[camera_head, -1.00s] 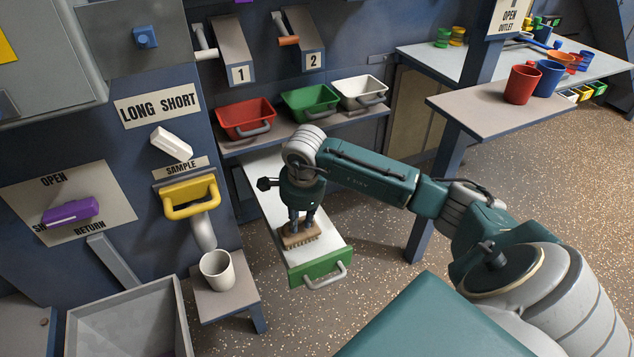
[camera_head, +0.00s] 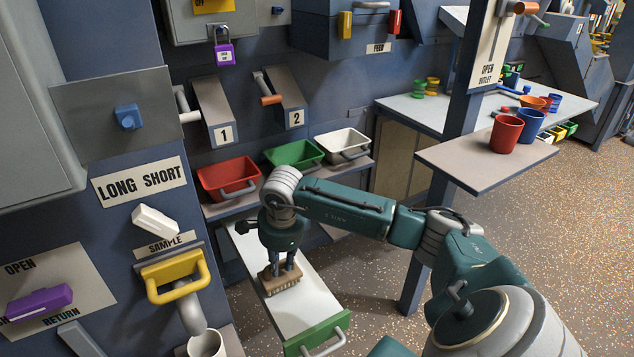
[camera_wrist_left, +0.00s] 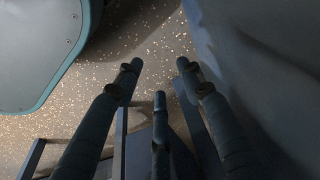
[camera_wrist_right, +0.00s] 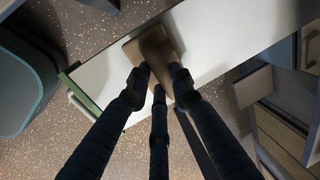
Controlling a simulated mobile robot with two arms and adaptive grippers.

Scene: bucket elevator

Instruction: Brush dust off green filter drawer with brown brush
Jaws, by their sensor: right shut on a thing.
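The filter drawer is pulled out; its green front (camera_head: 318,333) has a grey handle and its white top surface (camera_head: 312,306) is bare around the brush. No dust can be made out on it. My right gripper (camera_head: 287,268) points down and is shut on the brown brush (camera_head: 280,280), whose bristles are at the drawer surface. In the right wrist view the brush (camera_wrist_right: 150,48) lies between the fingertips, over the white surface near the green end. My left gripper (camera_wrist_left: 160,68) shows only in its own wrist view, with fingers apart and empty, above the floor.
Red (camera_head: 228,180), green (camera_head: 294,155) and white (camera_head: 342,144) bins stand on a shelf behind the drawer. A yellow sample handle (camera_head: 174,278) and a white cup (camera_head: 206,344) are to its left. A blue post (camera_head: 438,205) stands to the right, with open floor beyond.

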